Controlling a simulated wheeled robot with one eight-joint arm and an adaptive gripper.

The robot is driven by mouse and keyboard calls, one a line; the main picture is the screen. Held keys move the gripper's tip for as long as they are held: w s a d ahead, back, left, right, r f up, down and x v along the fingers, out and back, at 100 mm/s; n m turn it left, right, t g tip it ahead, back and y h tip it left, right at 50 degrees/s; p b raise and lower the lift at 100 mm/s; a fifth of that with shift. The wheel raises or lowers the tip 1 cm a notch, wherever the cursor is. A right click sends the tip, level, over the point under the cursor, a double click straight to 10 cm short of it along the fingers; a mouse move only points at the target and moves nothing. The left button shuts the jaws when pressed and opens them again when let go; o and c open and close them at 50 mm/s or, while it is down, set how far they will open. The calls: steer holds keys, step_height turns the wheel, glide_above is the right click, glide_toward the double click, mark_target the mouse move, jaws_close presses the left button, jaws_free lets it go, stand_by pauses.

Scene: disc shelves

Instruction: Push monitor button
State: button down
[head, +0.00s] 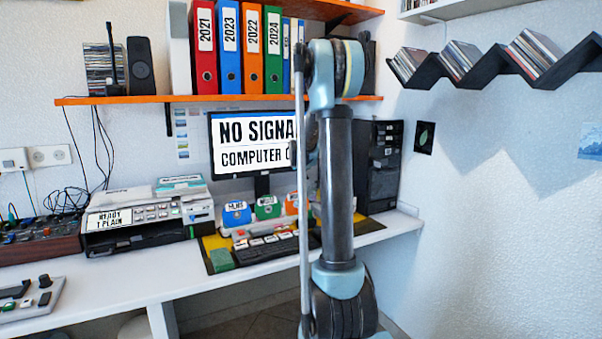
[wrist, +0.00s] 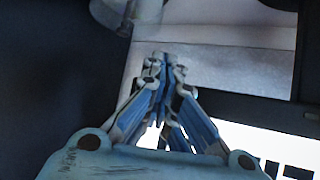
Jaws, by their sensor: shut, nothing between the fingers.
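The monitor (head: 255,162) stands on the desk under the orange shelf, its white screen reading "NO SIGNAL" and "COMPUTER O", the rest hidden behind my arm. In the wrist view, part of the monitor's white screen (wrist: 238,136) with black lettering and its dark frame shows at the lower right. My gripper (wrist: 165,62) is shut and empty, its fingertips close together over a pale grey surface past the dark frame. I cannot tell whether they touch anything. In the head view my arm hides the gripper. I cannot make out the monitor button in either view.
A black computer tower (head: 378,165) stands right of my arm. A printer (head: 135,225), keyboard (head: 265,248) and coloured boxes are on the white desk (head: 150,278). The orange shelf (head: 230,98) with binders (head: 204,50) is above the monitor. A zigzag disc shelf (head: 485,70) hangs at right.

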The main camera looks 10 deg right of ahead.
steer(key=shift+s, duration=0.1)
steer(key=shift+s+d, duration=0.2)
steer(key=shift+s, duration=0.5)
steer(key=shift+s, duration=0.1)
steer(key=s, duration=0.2)
steer(key=s+d, duration=0.1)
steer(key=s, duration=0.1)
steer(key=shift+s+d, duration=0.2)
steer(key=shift+s, duration=0.1)
stand_by(0.6)
